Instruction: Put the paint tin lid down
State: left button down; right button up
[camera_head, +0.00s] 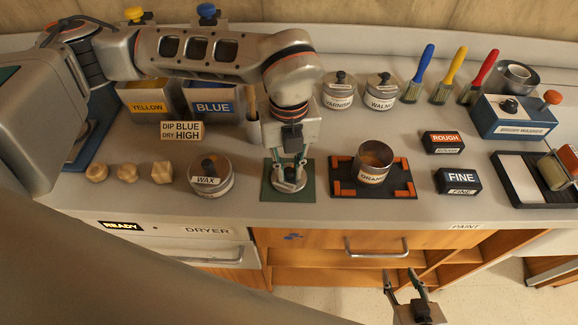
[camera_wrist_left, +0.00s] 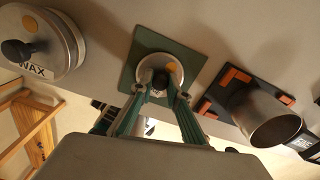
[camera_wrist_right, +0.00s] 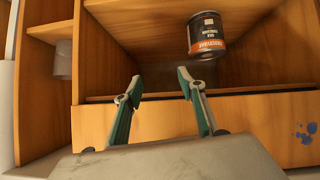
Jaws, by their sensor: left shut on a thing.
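The paint tin lid (camera_head: 290,184) is a small round grey disc with an orange dot and a dark knob; it also shows in the left wrist view (camera_wrist_left: 168,66). My left gripper (camera_head: 288,160) points down and is shut on the lid's knob. The lid is over the green square mat (camera_head: 308,192), at or just above its surface; I cannot tell if it touches. The open paint tin (camera_head: 372,174) stands right of it on a black mat with orange corners (camera_head: 405,188). My right gripper (camera_wrist_right: 158,84) is open and empty, low in front of the counter.
A wax tin (camera_head: 211,183) stands left of the green mat. A sign (camera_head: 182,131), yellow (camera_head: 148,109) and blue (camera_head: 213,109) bins, lidded tins (camera_head: 339,99) and sanding blocks (camera_head: 458,180) surround the area. A tin (camera_wrist_right: 207,35) sits in the open cabinet.

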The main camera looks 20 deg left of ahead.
aim_at(288, 171)
pick_arm(q)
jog(key=shift+f, duration=0.15)
jog(key=c, duration=1.9)
grip_release()
notch_tip(288, 171, up, 12)
jog(key=shift+r, duration=0.15)
jog(key=shift+s, duration=0.1)
